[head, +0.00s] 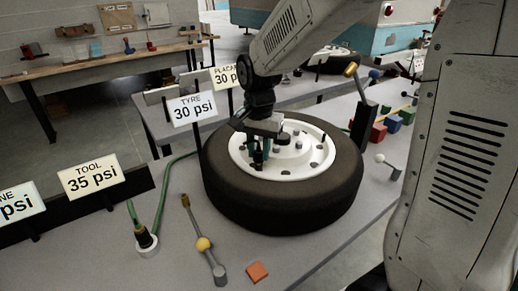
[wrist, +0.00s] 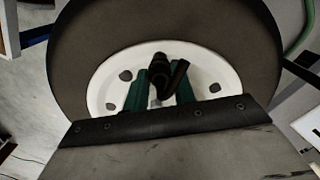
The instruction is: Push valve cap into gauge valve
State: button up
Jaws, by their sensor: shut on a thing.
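The tyre (head: 225,200) lies flat on the workbench with its white wheel (head: 313,165) facing up. My gripper (head: 259,160) points down over the left part of the wheel. In the wrist view its green fingers (wrist: 160,92) are shut on a dark piece (wrist: 158,66), a black cylinder with a slanted black part beside it. I cannot tell whether this is the valve cap, nor whether it touches the wheel. I cannot make out which fitting is the gauge valve. A black fitting (head: 145,240) with a green hose stands upright at front left.
A black post (head: 364,122) and coloured blocks (head: 378,132) stand behind right. Signs reading 35 psi (head: 90,177) and 30 psi (head: 192,108) line the left.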

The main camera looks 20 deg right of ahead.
aim_at(259, 151)
jog(key=shift+f, duration=0.55)
jog(key=o, duration=1.1)
jog(key=shift+c, duration=0.2)
notch_tip(259, 151, up, 8)
jog(key=shift+f, duration=0.15)
